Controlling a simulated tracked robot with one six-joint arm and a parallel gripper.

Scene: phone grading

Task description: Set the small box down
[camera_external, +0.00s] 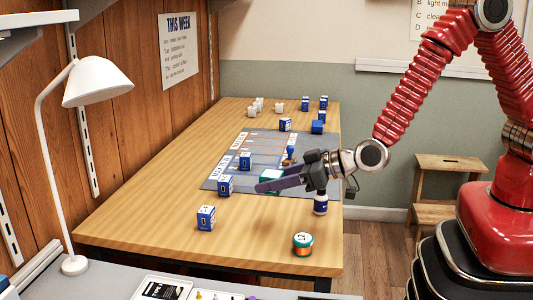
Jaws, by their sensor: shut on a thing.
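My gripper (272,184) reaches left from the wrist, low over the grey mat (213,183) on the wooden table, with its dark purple fingers in view. A small teal-and-white box (270,174) shows at the fingers, partly covered by them, and my gripper is shut on it. I cannot tell whether the box touches the mat. A blue-and-white box (225,185) stands just left of the fingertips, apart from them.
Another blue-and-white box (245,161) stands on the mat, and one (206,218) is nearer the front. A teal-and-orange round tin (303,244) is at the front right. Several small boxes stand at the back. The front middle is clear.

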